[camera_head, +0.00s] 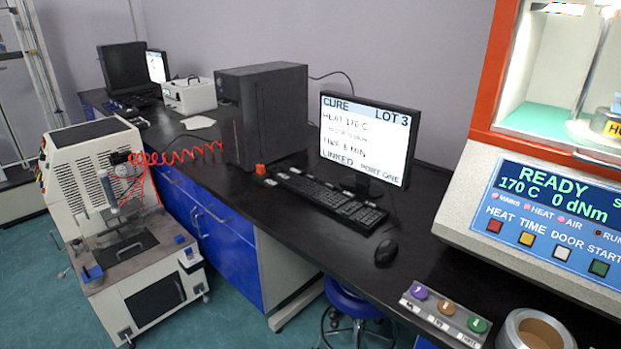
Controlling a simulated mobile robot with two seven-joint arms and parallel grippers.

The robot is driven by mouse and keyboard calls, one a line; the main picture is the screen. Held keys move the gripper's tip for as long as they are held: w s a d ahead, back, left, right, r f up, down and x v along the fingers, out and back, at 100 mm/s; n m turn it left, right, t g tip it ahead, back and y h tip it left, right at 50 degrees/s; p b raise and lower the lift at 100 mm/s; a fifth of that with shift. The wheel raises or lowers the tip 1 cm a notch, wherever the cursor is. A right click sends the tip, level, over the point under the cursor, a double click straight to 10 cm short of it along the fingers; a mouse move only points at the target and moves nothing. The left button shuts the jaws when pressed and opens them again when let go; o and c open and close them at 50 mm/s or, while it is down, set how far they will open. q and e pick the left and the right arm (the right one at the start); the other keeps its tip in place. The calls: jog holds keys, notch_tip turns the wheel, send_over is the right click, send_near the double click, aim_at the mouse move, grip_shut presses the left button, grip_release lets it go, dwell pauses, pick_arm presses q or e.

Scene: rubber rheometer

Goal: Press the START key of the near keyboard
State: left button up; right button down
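The near keyboard (330,198) is black and lies on the dark bench in front of a lit monitor (364,138). Its key labels are too small to read, so I cannot tell which key is START. A small orange-red block (260,169) is at the keyboard's far left end; I cannot tell whether it is part of it. The monitor reads CURE, LOT 3, HEAT 170 C and LINKED PORT ONE, with other lines less clear. Neither of my grippers is in view.
A black mouse (386,251) lies right of the keyboard, and a black computer tower (262,115) stands behind left. The rheometer panel (550,215) shows READY and coloured buttons. A three-button box (445,314) and round container (535,330) sit near the front edge.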

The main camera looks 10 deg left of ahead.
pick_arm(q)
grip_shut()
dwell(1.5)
